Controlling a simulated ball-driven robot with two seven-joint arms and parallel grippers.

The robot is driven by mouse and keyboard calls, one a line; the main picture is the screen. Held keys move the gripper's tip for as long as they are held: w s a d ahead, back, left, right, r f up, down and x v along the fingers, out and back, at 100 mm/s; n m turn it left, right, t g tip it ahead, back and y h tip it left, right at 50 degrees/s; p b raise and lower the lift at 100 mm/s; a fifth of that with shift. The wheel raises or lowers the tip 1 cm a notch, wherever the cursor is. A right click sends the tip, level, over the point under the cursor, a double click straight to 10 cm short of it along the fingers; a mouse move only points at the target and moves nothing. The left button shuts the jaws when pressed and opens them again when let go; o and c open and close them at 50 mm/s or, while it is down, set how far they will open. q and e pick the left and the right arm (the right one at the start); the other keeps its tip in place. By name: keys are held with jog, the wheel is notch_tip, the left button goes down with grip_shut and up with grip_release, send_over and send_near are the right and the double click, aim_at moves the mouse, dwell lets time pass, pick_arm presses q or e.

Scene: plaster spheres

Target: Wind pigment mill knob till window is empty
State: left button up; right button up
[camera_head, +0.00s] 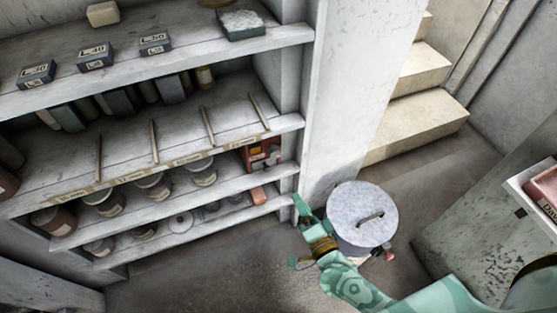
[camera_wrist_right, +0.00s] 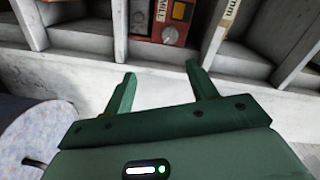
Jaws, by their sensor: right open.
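The pigment mill is a small red box (camera_head: 262,153) in the right end of a lower shelf bay. The right wrist view shows its red front (camera_wrist_right: 157,45) at the top, cut off by the frame, with part of a label reading "MILL". A dark panel is to the left; I cannot tell what the window holds. My right gripper (camera_head: 301,208) is open and empty, in front of and below the mill. Its two fingers (camera_wrist_right: 160,82) point toward the shelf, apart from the mill. My left gripper is not seen.
A grey drum with a round lid (camera_head: 362,210) stands close beside my right gripper. Shelves (camera_head: 200,135) with jars and small labelled boxes fill the left. A reddish block (camera_head: 258,195) lies below the mill. The floor before the shelves is clear.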

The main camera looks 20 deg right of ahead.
jog(key=n, duration=0.4)
jog(key=n+b, duration=0.6)
jog(key=n, duration=0.2)
send_near(276, 156)
jog(key=shift+t+y, duration=0.3)
jog(key=w, duration=0.9)
jog(key=shift+a+f, duration=0.15)
jog(key=shift+f, duration=0.2)
jog(key=shift+w+r, duration=0.15)
jog(key=shift+w, duration=0.3)
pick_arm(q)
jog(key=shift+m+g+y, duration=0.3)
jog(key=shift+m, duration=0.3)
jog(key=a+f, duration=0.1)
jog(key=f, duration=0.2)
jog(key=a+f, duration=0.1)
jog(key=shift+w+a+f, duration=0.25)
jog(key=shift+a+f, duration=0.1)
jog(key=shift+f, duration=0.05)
pick_arm(e)
jog(key=shift+c, duration=0.3)
jog(key=c, duration=0.9)
